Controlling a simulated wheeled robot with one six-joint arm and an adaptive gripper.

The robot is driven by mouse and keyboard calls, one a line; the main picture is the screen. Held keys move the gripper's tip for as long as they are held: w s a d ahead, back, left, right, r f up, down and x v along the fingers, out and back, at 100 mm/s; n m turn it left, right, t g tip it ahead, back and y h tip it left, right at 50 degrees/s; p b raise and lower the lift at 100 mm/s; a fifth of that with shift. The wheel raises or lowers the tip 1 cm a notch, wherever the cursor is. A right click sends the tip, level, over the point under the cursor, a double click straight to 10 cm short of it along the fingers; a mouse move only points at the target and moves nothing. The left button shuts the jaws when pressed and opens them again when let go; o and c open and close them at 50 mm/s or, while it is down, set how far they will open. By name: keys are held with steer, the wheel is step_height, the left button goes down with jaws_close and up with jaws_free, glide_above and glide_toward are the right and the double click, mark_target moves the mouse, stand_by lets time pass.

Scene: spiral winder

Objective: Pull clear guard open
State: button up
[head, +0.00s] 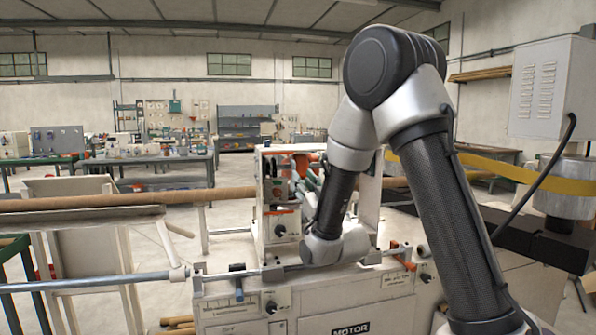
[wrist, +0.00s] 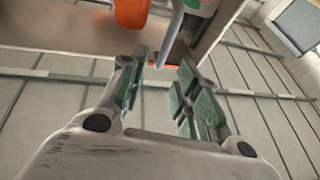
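In the wrist view my gripper (wrist: 164,66) is open, its two green-padded fingers apart with nothing between the pads. A grey rounded bar (wrist: 173,40) comes down from the top edge to just beyond the fingertips; I cannot tell whether it is the guard's handle or whether a finger touches it. In the head view the winder's cream housing (head: 261,195) stands behind my bent arm, with orange and green parts inside. I cannot make out the clear guard's panel or its edges. My arm hides the right part of the housing, and the gripper is mostly hidden there.
A long brown tube (head: 120,202) runs in from the left to the housing. A steel rod (head: 85,284) crosses low in front. The cabinet marked MOTOR (head: 352,318) is below. A grey box (head: 541,88) and yellow band (head: 480,164) are at the right.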

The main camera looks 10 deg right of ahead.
mark_target(294, 167)
steer(key=x, duration=0.6)
steer(key=shift+w+a, duration=0.1)
steer(key=shift+w, duration=0.25)
steer(key=shift+c, duration=0.2)
jaws_close()
